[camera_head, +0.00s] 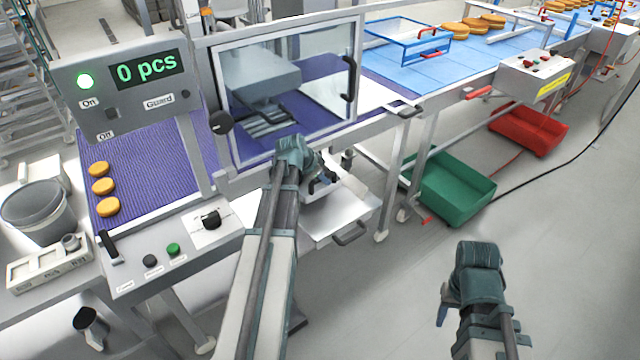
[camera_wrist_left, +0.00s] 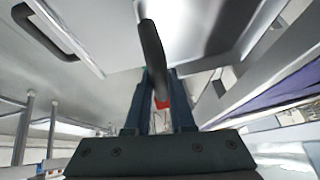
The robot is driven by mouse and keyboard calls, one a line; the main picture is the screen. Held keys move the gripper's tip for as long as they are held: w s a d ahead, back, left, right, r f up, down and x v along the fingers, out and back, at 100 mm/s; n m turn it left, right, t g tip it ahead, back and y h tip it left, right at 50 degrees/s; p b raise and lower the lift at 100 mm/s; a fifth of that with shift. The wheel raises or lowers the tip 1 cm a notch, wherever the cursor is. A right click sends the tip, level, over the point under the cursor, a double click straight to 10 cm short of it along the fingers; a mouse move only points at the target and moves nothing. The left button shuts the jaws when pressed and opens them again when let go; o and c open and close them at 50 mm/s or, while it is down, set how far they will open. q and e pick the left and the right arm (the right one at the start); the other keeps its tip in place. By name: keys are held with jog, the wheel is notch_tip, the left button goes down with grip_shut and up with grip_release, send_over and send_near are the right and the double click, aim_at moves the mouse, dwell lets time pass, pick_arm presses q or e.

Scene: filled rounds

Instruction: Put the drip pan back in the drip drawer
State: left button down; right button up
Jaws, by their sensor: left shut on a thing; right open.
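My left gripper (camera_head: 322,184) is at the front of the machine, below the guard window and over the pulled-out drip drawer (camera_head: 335,225). The drawer is a pale metal box with a dark handle on its front; that handle also shows at upper left in the left wrist view (camera_wrist_left: 42,32). In that view my left gripper (camera_wrist_left: 158,95) is shut on a dark curved handle, with the shiny metal drip pan (camera_wrist_left: 190,22) beyond it. The arm hides much of the pan in the head view; I cannot tell whether it touches the drawer. My right gripper (camera_head: 444,308) is open and empty over the floor.
The guard window (camera_head: 290,90) and purple belt (camera_head: 150,150) are above the drawer. A control panel (camera_head: 170,255) stands left of my left arm. A green crate (camera_head: 455,190) and red crate (camera_head: 530,130) are at right. The floor before the drawer is clear.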

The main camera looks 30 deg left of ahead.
aim_at(320, 184)
pick_arm(q)
jog(key=shift+a, duration=0.2)
jog(key=f+b, duration=0.2)
jog(key=a+f+b, duration=0.1)
jog(key=shift+w+f+b, duration=0.3)
jog(key=shift+f+b, duration=0.05)
jog(key=shift+f, duration=0.05)
jog(key=shift+r, duration=0.15)
jog(key=c, duration=0.8)
grip_release()
jog(key=shift+o, duration=0.2)
